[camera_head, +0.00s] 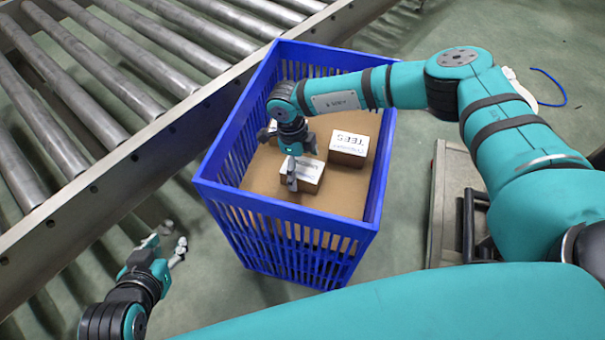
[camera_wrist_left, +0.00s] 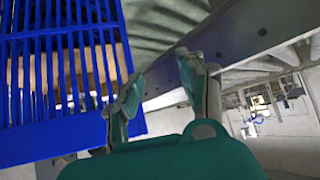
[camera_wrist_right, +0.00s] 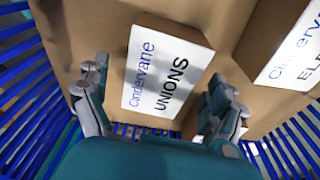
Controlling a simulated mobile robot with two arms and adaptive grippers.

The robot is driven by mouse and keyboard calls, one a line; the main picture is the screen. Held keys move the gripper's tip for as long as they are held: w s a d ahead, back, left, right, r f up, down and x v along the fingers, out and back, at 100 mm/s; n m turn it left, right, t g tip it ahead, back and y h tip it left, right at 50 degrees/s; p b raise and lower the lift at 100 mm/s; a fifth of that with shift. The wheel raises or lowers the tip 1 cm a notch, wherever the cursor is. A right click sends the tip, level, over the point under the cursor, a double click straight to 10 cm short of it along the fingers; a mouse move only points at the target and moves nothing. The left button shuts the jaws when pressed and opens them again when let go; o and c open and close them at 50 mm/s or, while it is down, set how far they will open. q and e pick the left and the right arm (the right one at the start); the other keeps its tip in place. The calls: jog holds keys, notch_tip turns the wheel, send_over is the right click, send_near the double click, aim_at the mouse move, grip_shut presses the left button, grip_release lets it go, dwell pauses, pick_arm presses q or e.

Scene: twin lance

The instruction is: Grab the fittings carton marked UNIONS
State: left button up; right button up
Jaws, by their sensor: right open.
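The UNIONS carton (camera_wrist_right: 165,72) is a brown box with a white labelled top, lying on the brown floor of the blue crate (camera_head: 285,212). In the head view I take it to be the carton (camera_head: 308,178) under my right gripper (camera_head: 302,164). My right gripper is open and points down into the crate. In the right wrist view its fingers stand on either side of the carton's near part, and I cannot tell whether they touch it. My left gripper (camera_head: 167,243) is open and empty, outside the crate at its left; its fingers are apart in the left wrist view (camera_wrist_left: 158,80).
A roller conveyor (camera_head: 130,125) runs along the left and back.

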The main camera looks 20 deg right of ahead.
notch_tip(320, 180, down, 2)
jog(key=shift+s+d+f, duration=0.1)
jog(key=shift+s+d, duration=0.05)
jog(key=shift+f, duration=0.25)
pick_arm(q)
jog(key=w+r+t, duration=0.1)
jog(key=w+d+r+t, duration=0.1)
jog(key=shift+w+r+h, duration=0.2)
jog(key=shift+w+h, duration=0.1)
pick_arm(e)
jog(key=c, duration=1.4)
